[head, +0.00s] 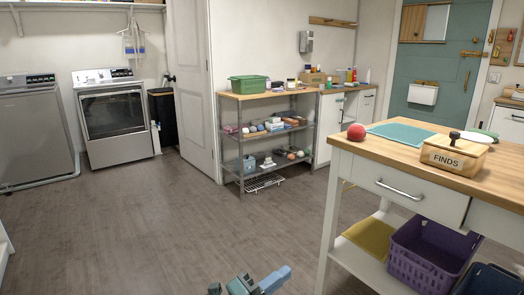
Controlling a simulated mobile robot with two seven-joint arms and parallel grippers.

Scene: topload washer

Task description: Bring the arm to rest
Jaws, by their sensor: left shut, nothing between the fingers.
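My left gripper (252,284) shows at the bottom edge of the head view, in blue and grey, low over the open floor. It is shut and empty, and touches nothing that I can see. Most of its arm is below the picture. My right gripper is out of view. The grey topload washer (35,135) stands at the far left, partly cut off by the picture edge. Its top looks closed.
A front-load machine (113,125) stands beside the washer. A metal shelf unit (231,135) is at the back. A wooden-topped island (400,153) with a FINDS box (447,158) and a purple basket (420,262) fills the right. The wooden floor (150,225) is clear.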

